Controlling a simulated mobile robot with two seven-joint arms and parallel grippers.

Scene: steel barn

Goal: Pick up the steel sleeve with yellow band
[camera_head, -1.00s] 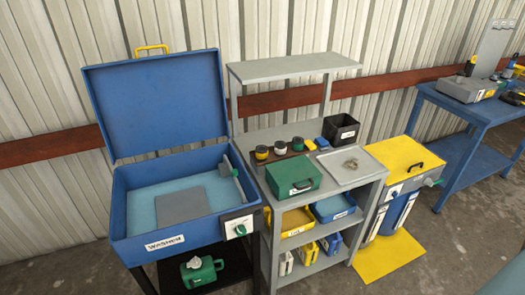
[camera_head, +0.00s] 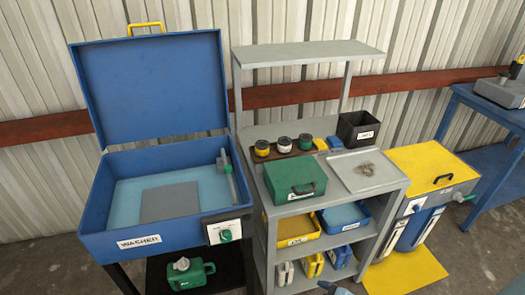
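Three short round pieces stand in a row on a dark board on the grey shelf unit's worktop. The left one has a yellow band and a dark top and looks like the steel sleeve with yellow band (camera_head: 262,149). Beside it stand one with a white band (camera_head: 284,145) and one with a green band (camera_head: 305,143). They are too small to make out more. My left gripper is out of view. A small dark shape (camera_head: 334,288) shows at the bottom edge, perhaps part of my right gripper; its fingers cannot be made out.
A green case (camera_head: 295,176) stands in front of the row. A grey tray (camera_head: 365,182), a black bin (camera_head: 357,130) and small blue and yellow blocks lie right. An open blue washer (camera_head: 95,215) stands left, a yellow-topped unit (camera_head: 425,165) right. An upper shelf (camera_head: 305,54) overhangs behind.

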